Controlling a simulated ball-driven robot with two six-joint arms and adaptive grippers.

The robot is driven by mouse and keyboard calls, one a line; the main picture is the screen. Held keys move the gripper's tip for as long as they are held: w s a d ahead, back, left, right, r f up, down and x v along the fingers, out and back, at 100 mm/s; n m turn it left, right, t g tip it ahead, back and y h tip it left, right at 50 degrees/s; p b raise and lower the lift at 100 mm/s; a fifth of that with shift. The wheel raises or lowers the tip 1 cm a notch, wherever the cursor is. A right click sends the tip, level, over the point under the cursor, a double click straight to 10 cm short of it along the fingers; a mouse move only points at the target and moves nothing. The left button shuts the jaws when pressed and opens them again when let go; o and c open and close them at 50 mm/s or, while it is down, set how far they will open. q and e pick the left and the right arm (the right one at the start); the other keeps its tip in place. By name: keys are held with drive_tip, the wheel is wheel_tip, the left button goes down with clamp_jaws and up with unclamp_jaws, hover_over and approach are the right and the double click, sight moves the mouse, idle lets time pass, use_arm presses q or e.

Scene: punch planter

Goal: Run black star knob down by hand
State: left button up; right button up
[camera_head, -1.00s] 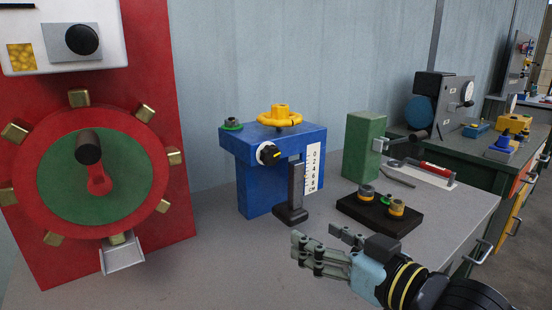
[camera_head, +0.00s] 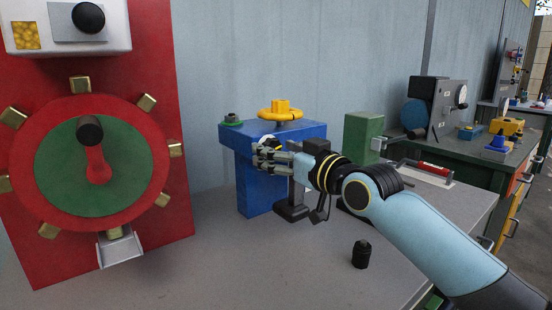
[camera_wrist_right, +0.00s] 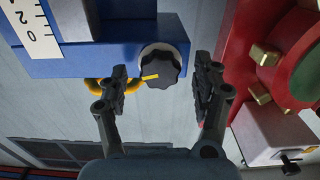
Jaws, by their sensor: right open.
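The black star knob (camera_wrist_right: 165,67) with a yellow mark sits on the blue press body (camera_wrist_right: 75,60) in the right wrist view. My right gripper (camera_wrist_right: 160,80) is open, with one finger on each side of the knob and a visible gap to both. In the head view my right gripper (camera_head: 262,156) is at the front of the blue press (camera_head: 243,180) and hides most of the knob. My left gripper is in no view.
The red panel with its wheel (camera_head: 125,185) stands at the left. A yellow handwheel (camera_head: 280,112) tops the press. A small black cylinder (camera_head: 361,256) stands on the bench (camera_head: 240,265) below my right arm. The bench's front middle is clear.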

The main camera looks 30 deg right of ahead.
drive_tip(key=shift+w, duration=0.45)
drive_tip(key=c, duration=1.2)
drive_tip(key=m+p, duration=0.2)
drive_tip(key=shift+r+p, duration=0.25)
drive_tip(key=shift+p, duration=0.05)
drive_tip(key=shift+f+m, duration=0.25)
drive_tip(key=shift+m, duration=0.55)
drive_tip(key=o, duration=1.2)
